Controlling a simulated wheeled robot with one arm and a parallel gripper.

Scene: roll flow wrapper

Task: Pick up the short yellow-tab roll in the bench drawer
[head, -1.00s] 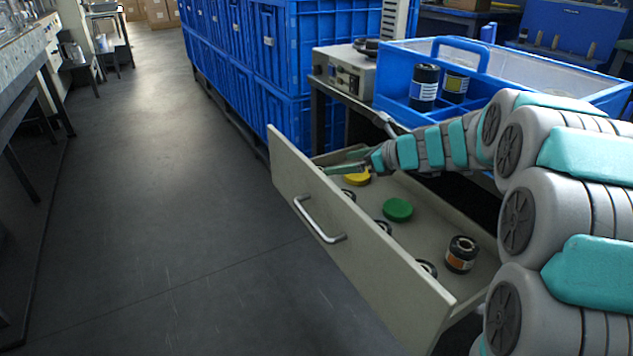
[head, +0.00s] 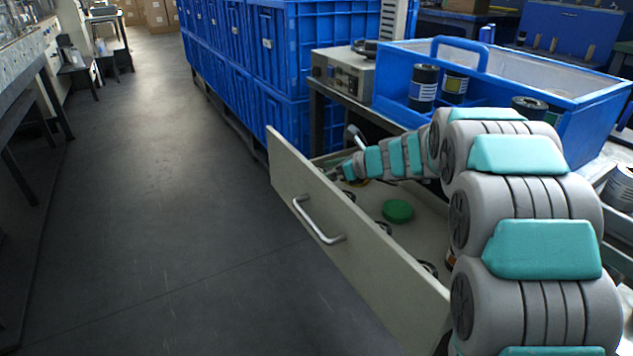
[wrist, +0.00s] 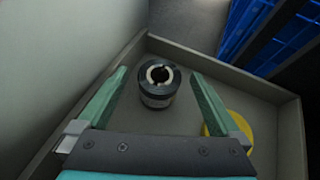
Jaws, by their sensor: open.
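A short dark roll (wrist: 158,88) with a pale ring around its core stands in the drawer corner in the wrist view. No yellow tab can be made out on it; a greyish band shows on its side. My gripper (wrist: 159,72) is open, with one green finger on each side of the roll and visible space on both sides. In the head view my gripper (head: 334,172) reaches into the far end of the open bench drawer (head: 345,245), and the roll there is hidden. A yellow disc (wrist: 240,125) lies partly behind the right finger in the wrist view.
A green disc (head: 398,210) lies mid-drawer, with dark rolls (head: 430,268) along the front panel. A blue tote (head: 590,105) on the bench above holds several rolls. Blue crates (head: 280,60) stand behind the drawer. The floor at left is clear.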

